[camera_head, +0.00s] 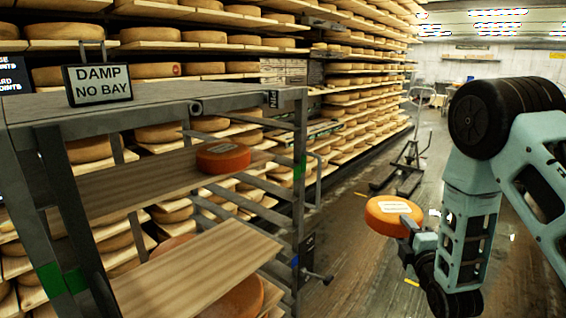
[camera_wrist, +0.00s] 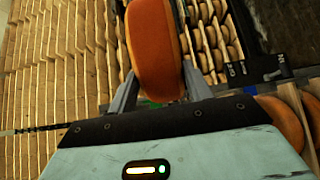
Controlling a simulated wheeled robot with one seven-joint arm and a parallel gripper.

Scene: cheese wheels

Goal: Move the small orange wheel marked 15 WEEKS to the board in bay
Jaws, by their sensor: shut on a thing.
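A small orange wheel (camera_head: 394,215) with a pale label on top is in my gripper (camera_head: 408,232), held in the air to the right of the metal rack. The label's text is too small to read. In the wrist view the orange wheel (camera_wrist: 155,48) stands between the two fingers of my gripper (camera_wrist: 158,85), which are shut on its sides. The rack has wooden boards; a lower board (camera_head: 205,265) is bare on top. A board above it (camera_head: 120,190) bears another small orange-red wheel (camera_head: 222,157) toward its right end. I see no bay number on the boards.
A sign reading DAMP NO BAY (camera_head: 99,84) stands on the rack's top (camera_head: 150,100). The rack's front post (camera_head: 300,170) stands between the boards and my gripper. Tall shelves of cheese wheels fill the back. The floor aisle (camera_head: 345,245) is open.

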